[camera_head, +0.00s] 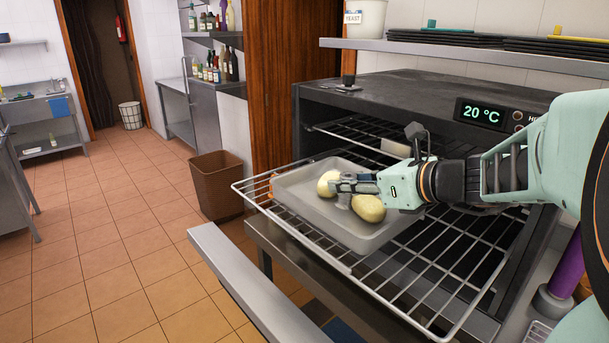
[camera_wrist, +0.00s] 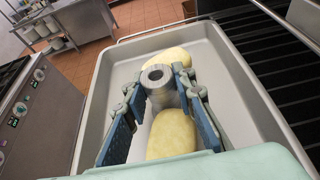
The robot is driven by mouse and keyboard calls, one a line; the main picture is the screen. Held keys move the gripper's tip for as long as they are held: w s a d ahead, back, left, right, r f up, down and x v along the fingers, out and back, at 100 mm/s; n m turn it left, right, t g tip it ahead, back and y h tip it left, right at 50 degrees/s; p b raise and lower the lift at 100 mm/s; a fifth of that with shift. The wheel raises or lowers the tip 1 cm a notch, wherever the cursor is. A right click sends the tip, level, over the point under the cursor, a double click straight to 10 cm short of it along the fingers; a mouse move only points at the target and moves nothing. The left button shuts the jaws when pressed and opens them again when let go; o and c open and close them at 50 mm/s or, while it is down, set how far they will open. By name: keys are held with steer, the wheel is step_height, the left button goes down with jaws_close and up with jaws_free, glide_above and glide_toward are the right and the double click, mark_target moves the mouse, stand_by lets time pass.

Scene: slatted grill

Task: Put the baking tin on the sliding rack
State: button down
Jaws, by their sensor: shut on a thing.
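The baking tin (camera_head: 350,242) is a grey rectangular tray over the front part of the pulled-out sliding rack (camera_head: 455,300). It looks level; I cannot tell whether it touches the wires. Two pale yellow, potato-like lumps (camera_head: 368,208) lie in it, and they also show in the wrist view (camera_wrist: 172,133). My gripper (camera_head: 345,184) reaches down into the tin between the lumps. In the wrist view its fingers (camera_wrist: 158,98) close around an upright grey metal cylinder (camera_wrist: 158,76) with a hole in its top. Whether the cylinder is fixed to the tin is hidden.
The dark oven (camera_head: 385,93) stands open, with another rack level (camera_head: 350,128) inside. Its lowered door (camera_head: 255,290) sticks out below the rack. A shelf with black trays (camera_head: 440,47) hangs above. A brown bin (camera_head: 217,185) stands on the floor left of the oven.

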mark_target(347, 196)
steer(key=shift+f+b, duration=0.65)
steer(key=shift+f, duration=0.05)
steer(key=shift+f+b, duration=0.6)
steer(key=shift+f, duration=0.1)
steer(key=shift+f, duration=0.1)
steer(key=c, duration=1.9)
jaws_free()
steer(key=o, duration=0.4)
steer(key=shift+f, duration=0.1)
